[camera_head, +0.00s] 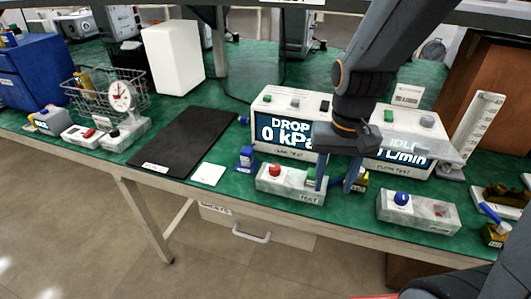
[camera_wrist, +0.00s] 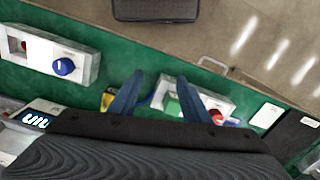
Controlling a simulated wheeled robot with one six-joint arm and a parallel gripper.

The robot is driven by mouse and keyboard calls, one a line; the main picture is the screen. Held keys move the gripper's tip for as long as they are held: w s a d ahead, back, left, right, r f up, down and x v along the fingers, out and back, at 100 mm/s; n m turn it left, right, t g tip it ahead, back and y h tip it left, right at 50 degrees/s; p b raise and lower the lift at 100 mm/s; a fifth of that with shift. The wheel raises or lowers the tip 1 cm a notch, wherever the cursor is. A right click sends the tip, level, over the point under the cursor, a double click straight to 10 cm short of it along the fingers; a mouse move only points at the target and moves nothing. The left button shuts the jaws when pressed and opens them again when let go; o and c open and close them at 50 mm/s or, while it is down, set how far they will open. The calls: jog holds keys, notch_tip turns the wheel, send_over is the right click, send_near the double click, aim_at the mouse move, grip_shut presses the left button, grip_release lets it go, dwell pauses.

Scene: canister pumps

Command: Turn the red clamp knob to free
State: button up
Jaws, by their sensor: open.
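A red knob (camera_head: 275,169) sits on the left part of a pale grey box (camera_head: 290,188) marked TEST, near the table's front edge. It also shows in the wrist view (camera_wrist: 216,117), partly hidden by my right-hand finger. My gripper (camera_head: 337,182) is open, pointing down with nothing held. It is to the right of the red knob, around the box's right end. In the wrist view my two fingers (camera_wrist: 159,78) are apart, with part of the box between and beyond them. I cannot tell how high the fingertips are above the box.
A similar box with a blue knob (camera_head: 402,198) stands to the right. Two display units stand behind, one reading DROP 0 kPa (camera_head: 285,128). A small blue item (camera_head: 247,158) and white card (camera_head: 208,174) lie left.

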jog(key=w+a+r+m+p, duration=0.2)
jog(key=w+a+r+p, duration=0.1)
jog(key=w+a, duration=0.3)
jog(key=r+m+p, duration=0.1)
jog(key=m+p, duration=0.2)
send_over(275, 167)
jog(key=shift+r, duration=0.1)
jog(key=shift+f+p, duration=0.7)
jog(key=shift+f, duration=3.15)
jog(key=c, duration=1)
jog(key=shift+w, duration=0.1)
jog(key=shift+c, duration=0.2)
